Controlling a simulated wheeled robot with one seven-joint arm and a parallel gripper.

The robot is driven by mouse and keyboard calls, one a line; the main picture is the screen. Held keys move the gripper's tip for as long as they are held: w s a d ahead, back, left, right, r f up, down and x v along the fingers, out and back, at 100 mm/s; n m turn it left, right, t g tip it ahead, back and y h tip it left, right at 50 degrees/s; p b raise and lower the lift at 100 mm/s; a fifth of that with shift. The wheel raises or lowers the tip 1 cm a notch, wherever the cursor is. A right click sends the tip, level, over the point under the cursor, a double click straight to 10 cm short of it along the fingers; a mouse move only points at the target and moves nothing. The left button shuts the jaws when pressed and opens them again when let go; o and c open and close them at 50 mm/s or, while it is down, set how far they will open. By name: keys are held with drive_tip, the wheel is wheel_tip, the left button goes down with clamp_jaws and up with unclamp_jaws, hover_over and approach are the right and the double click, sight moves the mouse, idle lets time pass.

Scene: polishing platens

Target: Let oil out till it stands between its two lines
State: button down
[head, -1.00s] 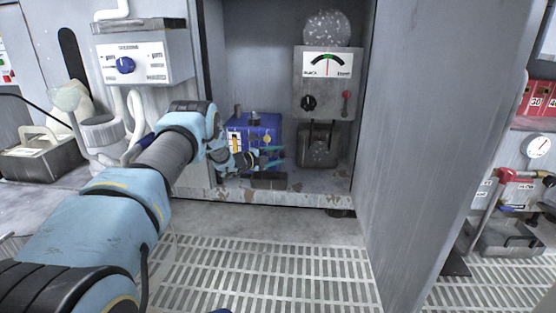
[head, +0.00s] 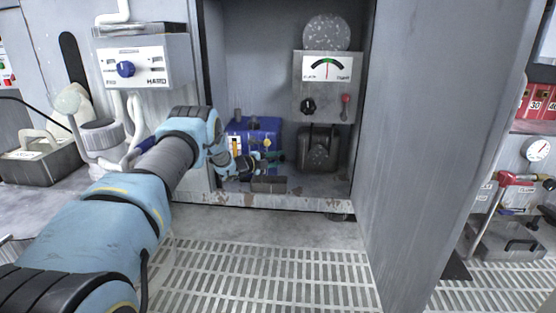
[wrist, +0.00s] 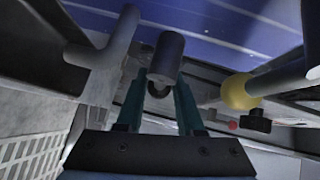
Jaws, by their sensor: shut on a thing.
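A blue tank (head: 262,125) stands inside the open cabinet, left of centre in the head view; its blue face (wrist: 235,22) shows in the wrist view. A narrow upright sight gauge (head: 236,147) with a yellowish part is on its front; the lines and oil level are too small to read. My gripper (head: 276,157) is low at the tank's front. In the wrist view its two teal fingers are shut on a dark grey cylindrical knob (wrist: 167,55). The fingers hide the knob in the head view.
A grey pipe fitting (wrist: 103,65) lies left of the fingers and a yellow ball (wrist: 238,92) right of them. A dark canister (head: 318,150) stands right of the tank, under a dial box (head: 327,85). The open cabinet door (head: 440,130) bounds the right side.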

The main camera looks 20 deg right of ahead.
drive_tip(key=shift+f, duration=0.1)
drive_tip(key=shift+n+h+b, duration=0.3)
drive_tip(key=shift+h+b, duration=0.1)
drive_tip(key=shift+b, duration=0.2)
drive_tip(key=shift+n+h+b, duration=0.4)
drive_tip(key=shift+b, duration=0.1)
drive_tip(key=shift+w+a+r+n+t+h+b, duration=0.1)
drive_tip(key=shift+r+n+t+h+b, duration=0.3)
drive_tip(key=shift+r+n+h+b, duration=0.25)
drive_tip(key=shift+r+n, duration=0.15)
drive_tip(key=shift+n, duration=0.2)
drive_tip(key=c, duration=0.6)
unclamp_jaws()
